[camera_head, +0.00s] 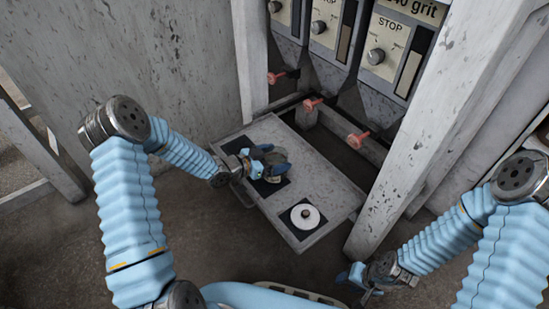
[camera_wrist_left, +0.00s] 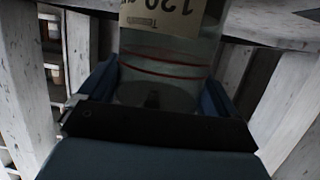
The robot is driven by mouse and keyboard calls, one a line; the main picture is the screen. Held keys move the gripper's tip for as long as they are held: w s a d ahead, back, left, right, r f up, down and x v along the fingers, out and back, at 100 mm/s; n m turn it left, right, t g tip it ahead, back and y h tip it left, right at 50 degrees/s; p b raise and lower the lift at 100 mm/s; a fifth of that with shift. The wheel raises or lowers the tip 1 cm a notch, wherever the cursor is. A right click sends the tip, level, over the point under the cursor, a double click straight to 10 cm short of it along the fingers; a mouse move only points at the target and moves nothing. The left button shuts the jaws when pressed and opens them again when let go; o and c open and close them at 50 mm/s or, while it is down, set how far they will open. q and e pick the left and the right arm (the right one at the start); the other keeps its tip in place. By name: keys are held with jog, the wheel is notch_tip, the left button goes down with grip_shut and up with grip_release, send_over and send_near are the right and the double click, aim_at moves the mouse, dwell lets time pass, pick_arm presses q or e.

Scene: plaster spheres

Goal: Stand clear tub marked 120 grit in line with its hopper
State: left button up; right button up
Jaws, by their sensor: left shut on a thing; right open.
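The clear tub (camera_wrist_left: 168,50) fills the top of the left wrist view; its cream label (camera_wrist_left: 165,14) reads 120 upside down. My left gripper (camera_head: 270,161) is shut on the tub, with one blue finger on each side. In the head view the gripper hides most of the tub, over a dark square on the grey board; I cannot tell whether the tub touches it. Several hopper fronts with STOP dials (camera_head: 376,56) stand behind the board. Only the right one's label (camera_head: 415,10) shows, partly cut, ending in "40 grit". My right gripper (camera_head: 360,277) is open and empty at lower right.
A white round lidded thing (camera_head: 305,216) sits on another dark square at the board's (camera_head: 328,188) right front. Red taps (camera_head: 313,103) stick out below the hoppers. A worn white post (camera_head: 405,165) stands right of the board, a plastered wall (camera_head: 150,60) to the left.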

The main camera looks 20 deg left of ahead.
pick_arm(q)
jog(key=shift+f+b, duration=0.7)
dwell(0.4)
jog(key=o, duration=0.8)
jog(key=shift+r, duration=0.1)
jog(key=shift+r+p, duration=1.25)
jog(key=shift+r, duration=0.7)
